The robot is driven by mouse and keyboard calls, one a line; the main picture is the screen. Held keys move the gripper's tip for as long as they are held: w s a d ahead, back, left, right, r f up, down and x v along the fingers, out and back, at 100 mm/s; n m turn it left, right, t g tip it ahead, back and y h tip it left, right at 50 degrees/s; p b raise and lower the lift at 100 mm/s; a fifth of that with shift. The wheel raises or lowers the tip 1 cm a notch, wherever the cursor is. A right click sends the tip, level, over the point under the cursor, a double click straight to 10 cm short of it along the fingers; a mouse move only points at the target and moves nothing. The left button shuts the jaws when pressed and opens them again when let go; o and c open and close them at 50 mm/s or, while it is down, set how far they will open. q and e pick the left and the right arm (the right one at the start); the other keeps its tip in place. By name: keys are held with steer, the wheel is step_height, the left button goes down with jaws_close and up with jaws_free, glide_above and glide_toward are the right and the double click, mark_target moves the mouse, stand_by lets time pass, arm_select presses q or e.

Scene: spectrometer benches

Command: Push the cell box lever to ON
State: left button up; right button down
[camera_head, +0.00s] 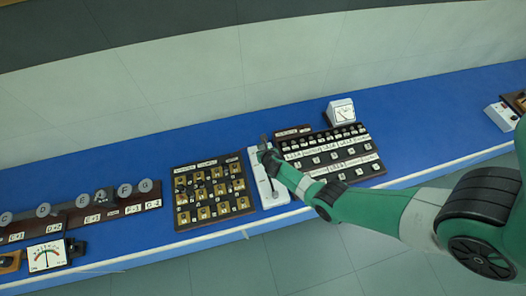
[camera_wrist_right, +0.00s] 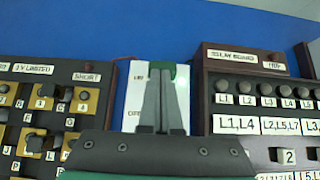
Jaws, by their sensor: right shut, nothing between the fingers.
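The white cell box (camera_head: 263,190) stands on the blue bench between two dark boards in the head view. In the right wrist view, the white box (camera_wrist_right: 133,95) shows behind my fingers, with small labels on its left side and a green part (camera_wrist_right: 181,73) near its top. My right gripper (camera_head: 264,142) is over the far part of the box in the head view. In the right wrist view, its fingers (camera_wrist_right: 161,72) are together, with nothing seen between them. They hide the middle of the box, so I cannot tell the lever's position or whether they touch it. My left gripper is not in view.
A board with brass-coloured sockets (camera_head: 213,190) is close on the box's left. A dark board with white labels (camera_head: 330,152) is close on its right, with a white meter (camera_head: 341,111) behind it. Blue bench (camera_head: 420,110) is free farther right.

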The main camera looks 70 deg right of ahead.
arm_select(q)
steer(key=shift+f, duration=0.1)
arm_select(e)
steer(key=shift+w+d, duration=0.15)
steer(key=shift+d, duration=0.15)
stand_by(0.3)
